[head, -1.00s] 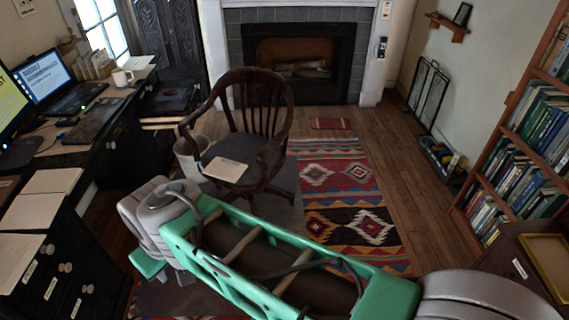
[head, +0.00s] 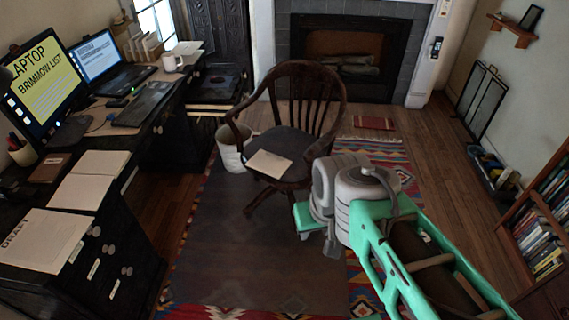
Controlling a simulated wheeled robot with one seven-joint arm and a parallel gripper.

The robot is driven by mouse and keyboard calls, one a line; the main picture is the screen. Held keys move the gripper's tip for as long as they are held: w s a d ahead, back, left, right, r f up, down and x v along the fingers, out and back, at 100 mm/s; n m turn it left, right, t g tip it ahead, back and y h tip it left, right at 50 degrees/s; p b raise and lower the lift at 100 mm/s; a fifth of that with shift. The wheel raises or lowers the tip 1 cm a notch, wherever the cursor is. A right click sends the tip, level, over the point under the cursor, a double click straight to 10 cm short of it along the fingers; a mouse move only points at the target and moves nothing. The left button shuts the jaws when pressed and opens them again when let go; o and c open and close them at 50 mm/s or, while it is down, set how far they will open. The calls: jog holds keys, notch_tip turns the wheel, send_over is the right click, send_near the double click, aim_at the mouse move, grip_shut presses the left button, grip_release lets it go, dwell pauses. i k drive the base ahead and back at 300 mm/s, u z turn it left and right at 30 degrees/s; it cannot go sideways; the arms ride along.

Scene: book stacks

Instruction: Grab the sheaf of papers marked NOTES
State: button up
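No label reading NOTES can be made out. Pale papers lie on the black desk and cabinet at left: a front sheaf (head: 42,240) with dark lettering too skewed to read surely, a second sheaf (head: 78,191) behind it, and a third (head: 104,162) beyond that. Another pale sheaf (head: 269,164) lies on the seat of the wooden armchair, with no mark I can read. My green and grey arm crosses the lower right, in front of the chair's right side. My gripper's fingers do not show.
The armchair (head: 318,92) stands on a patterned rug (head: 196,232). A white bin (head: 232,150) is behind its left side. Monitor (head: 48,85), laptop (head: 100,60) and mug (head: 172,62) are on the desk. A bookcase (head: 540,215) stands at right. The rug between cabinet and arm is clear.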

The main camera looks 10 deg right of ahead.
aim_at(275, 166)
jog(key=z, duration=0.6)
jog(key=i, duration=1.65)
jog(key=u, duration=3.4)
